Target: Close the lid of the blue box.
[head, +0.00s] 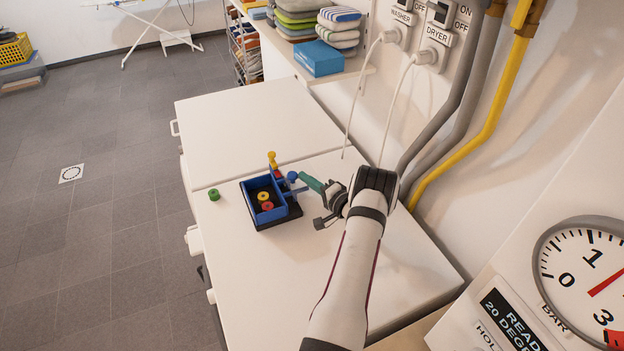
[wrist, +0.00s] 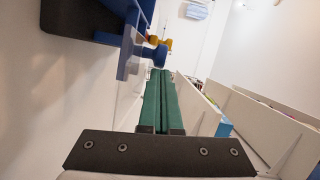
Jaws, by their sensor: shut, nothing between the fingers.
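The blue box (head: 251,204) sits on a black base on the white worktop, open at the top. A yellow ring (head: 263,196) and a red ring (head: 267,206) lie inside it. Its blue lid (head: 285,189) stands raised at the box's right side, with a blue knob (head: 292,176) facing my gripper. The lid's edge also shows in the wrist view (wrist: 126,52). My gripper (head: 301,175) has green fingers, shut and empty, with tips close to the blue knob (wrist: 158,55). I cannot tell whether they touch.
A yellow knob (head: 272,156) with a red part below stands behind the box. Two white cables hang at the wall behind. The worktop (head: 255,285) in front is clear.

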